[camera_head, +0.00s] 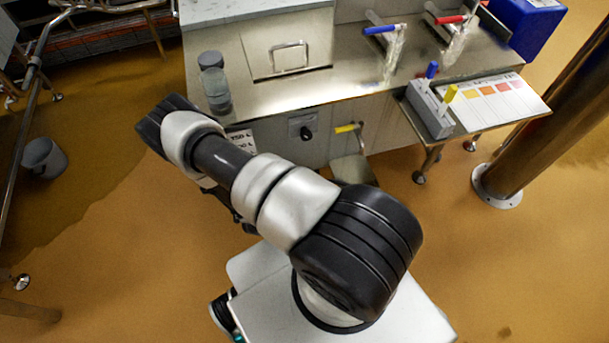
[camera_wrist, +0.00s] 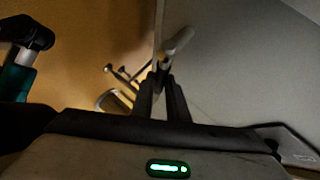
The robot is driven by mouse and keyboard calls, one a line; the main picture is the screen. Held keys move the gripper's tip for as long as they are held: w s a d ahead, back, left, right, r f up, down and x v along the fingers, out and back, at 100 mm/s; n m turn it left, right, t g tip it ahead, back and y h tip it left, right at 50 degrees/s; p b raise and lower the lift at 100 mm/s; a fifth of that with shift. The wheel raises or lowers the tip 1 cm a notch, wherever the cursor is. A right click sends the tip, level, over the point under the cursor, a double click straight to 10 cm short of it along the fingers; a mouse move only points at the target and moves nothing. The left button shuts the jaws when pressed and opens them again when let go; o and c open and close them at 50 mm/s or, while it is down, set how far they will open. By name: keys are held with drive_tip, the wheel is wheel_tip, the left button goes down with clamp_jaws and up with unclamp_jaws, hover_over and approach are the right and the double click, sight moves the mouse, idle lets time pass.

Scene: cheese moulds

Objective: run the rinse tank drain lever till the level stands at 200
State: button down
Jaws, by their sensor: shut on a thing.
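In the wrist view, my gripper (camera_wrist: 165,98) is shut on a pale grey lever handle (camera_wrist: 180,40) that slants up beside a grey wall, likely the rinse tank drain lever. In the head view my arm hides the gripper and this lever. A white level plate with litre marks (camera_head: 240,139) shows on the front of the steel unit, partly covered by my arm. I cannot make out the water level or whether it stands at 200.
Blue (camera_head: 379,30) and red (camera_head: 451,19) tap levers stand on the steel counter (camera_head: 300,92). A jar (camera_head: 215,94) stands at its left. A yellow lever (camera_head: 347,128) sticks out in front. A side table (camera_head: 480,123) and brown column (camera_head: 545,110) are right; a bucket (camera_head: 44,158) is left.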

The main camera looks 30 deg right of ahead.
drive_tip(key=shift+f, duration=0.1)
drive_tip(key=c, duration=1.7)
unclamp_jaws()
drive_tip(key=shift+c, duration=0.2)
drive_tip(key=p+v, duration=0.2)
drive_tip(key=v, duration=1.5)
drive_tip(key=shift+a+p, duration=0.25)
drive_tip(key=shift+p, duration=0.1)
